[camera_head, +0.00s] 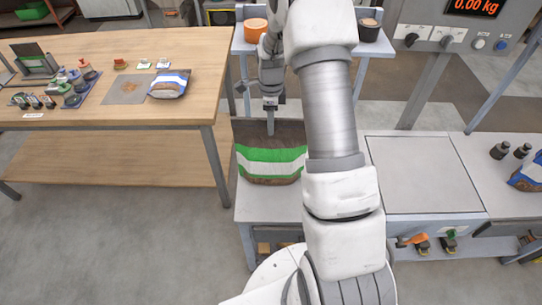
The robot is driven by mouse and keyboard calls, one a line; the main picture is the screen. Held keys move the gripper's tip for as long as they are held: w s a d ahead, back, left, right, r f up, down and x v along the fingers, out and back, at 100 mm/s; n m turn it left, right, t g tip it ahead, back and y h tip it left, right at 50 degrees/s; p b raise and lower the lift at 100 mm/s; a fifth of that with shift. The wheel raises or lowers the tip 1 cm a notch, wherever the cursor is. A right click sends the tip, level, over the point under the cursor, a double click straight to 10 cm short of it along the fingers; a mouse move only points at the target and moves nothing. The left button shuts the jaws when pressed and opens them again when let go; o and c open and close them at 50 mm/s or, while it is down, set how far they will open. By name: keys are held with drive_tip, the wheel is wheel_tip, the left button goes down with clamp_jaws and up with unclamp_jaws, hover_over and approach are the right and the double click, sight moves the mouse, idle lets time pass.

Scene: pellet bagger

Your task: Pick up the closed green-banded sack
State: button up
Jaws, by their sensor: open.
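The green-banded sack (270,162) stands upright on a grey stand left of my arm. It is brown with green and white bands, and its dark upper part rises behind my gripper. My arm covers part of its right edge. My gripper (270,124) points down at the sack's dark top edge, with its fingers overlapping that part in the picture. The gripper is open. I cannot tell whether the fingers straddle the top or are only in front of it.
A wooden table (105,108) on the left holds a blue-banded sack (169,83) and small items. A scale plate (411,175), two dark weights (511,150) and another blue-marked sack (528,172) are on the right. Orange (255,30) and dark tubs (369,30) stand behind.

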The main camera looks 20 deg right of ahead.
clamp_jaws()
drive_tip(key=shift+w+r, duration=0.1)
idle(1.2)
